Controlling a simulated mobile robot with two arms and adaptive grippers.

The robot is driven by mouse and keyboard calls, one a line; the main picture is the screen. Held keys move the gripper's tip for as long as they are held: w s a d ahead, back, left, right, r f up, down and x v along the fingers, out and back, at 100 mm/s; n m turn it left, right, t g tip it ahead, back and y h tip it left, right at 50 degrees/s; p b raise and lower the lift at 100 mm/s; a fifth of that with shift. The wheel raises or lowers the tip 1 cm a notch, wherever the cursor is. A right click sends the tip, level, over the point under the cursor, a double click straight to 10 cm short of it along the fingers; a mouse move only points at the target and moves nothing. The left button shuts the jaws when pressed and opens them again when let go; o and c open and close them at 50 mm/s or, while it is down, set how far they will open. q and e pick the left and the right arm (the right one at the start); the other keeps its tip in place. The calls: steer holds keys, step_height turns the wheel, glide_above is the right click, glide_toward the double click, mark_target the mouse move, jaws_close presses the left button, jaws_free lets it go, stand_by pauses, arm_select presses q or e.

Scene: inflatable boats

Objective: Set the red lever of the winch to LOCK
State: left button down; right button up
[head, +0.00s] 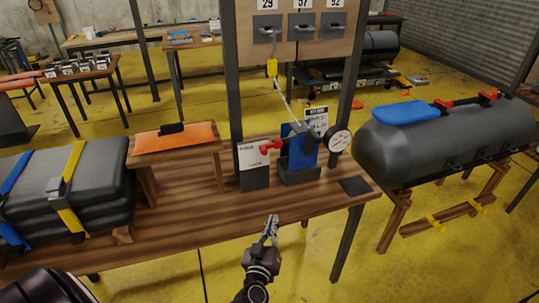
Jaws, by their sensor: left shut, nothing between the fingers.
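The blue winch (300,153) stands on the wooden workbench (180,205), right of its middle. Its red lever (270,146) points left, in front of a white label plate (247,158) on a dark block. The lettering on the plate is too small to read surely, so I cannot tell which setting the lever is at. My left gripper (271,226) is shut and empty. It shows below the winch in the picture, at the bench's front edge, apart from the lever. My right gripper is not in view.
A round gauge (340,140) stands right of the winch. A line with a yellow tag (272,67) runs up from it. An orange-topped stand (175,138) and a strapped dark bundle (65,195) are to the left. A grey tube (430,140) lies on trestles at right.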

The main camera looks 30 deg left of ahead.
arm_select(q)
steer(key=a+r+n+g+y, duration=0.1)
steer(key=r+n, duration=0.4)
steer(key=r, duration=0.5)
steer(key=a+r+n+g+y+p, duration=0.1)
steer(key=a+r+n, duration=0.4)
steer(key=r, duration=0.6)
steer(key=shift+s+a+r+g+y, duration=0.15)
steer(key=shift+a+g+y, duration=0.55)
steer(key=shift+y, duration=0.6)
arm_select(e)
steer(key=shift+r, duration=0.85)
arm_select(q)
steer(key=shift+d, duration=0.15)
